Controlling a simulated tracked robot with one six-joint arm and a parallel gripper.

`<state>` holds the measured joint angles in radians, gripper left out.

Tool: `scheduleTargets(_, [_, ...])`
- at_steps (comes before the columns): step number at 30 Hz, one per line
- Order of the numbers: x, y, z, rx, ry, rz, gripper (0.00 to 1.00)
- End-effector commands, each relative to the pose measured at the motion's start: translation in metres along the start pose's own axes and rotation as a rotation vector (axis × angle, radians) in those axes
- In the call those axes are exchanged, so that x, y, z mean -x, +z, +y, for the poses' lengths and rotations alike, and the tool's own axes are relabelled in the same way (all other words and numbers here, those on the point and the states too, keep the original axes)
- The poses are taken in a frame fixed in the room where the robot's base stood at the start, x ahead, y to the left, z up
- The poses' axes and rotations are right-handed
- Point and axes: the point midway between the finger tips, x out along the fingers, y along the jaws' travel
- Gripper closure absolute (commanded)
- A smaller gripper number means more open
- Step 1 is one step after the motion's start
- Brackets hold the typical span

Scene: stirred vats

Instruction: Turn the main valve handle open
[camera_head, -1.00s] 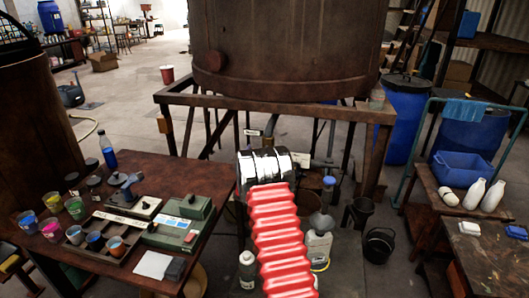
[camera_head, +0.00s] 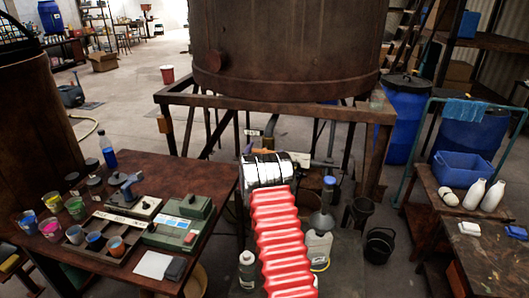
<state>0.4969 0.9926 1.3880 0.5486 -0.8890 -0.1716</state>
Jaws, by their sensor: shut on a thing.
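My gripper (camera_head: 263,149) is at the pipework under the large rusty vat (camera_head: 285,50), beyond the silver end (camera_head: 268,171) of my red ribbed arm. It is shut on a small orange-brown piece, which appears to be the main valve handle (camera_head: 265,145). Only a little of this piece shows above the silver end. The silver end hides most of the fingers and the valve body. A grey pipe (camera_head: 271,125) comes down from the vat just above the gripper. I cannot tell the handle's exact angle.
A rusty frame (camera_head: 280,107) carries the vat, with legs around the pipework. A bench (camera_head: 215,235) with paint cups and a green box stands close on the left.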

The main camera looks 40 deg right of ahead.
Motion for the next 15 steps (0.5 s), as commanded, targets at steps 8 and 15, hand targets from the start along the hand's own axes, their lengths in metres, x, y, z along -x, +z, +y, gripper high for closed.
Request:
scheduleTargets(8, [0.0006, 0.0007, 0.0006, 0.005, 0.001, -0.001, 0.28])
scheduleTargets(15, [-0.0002, 0.0004, 0.0014, 0.057, 0.002, -0.001, 0.28])
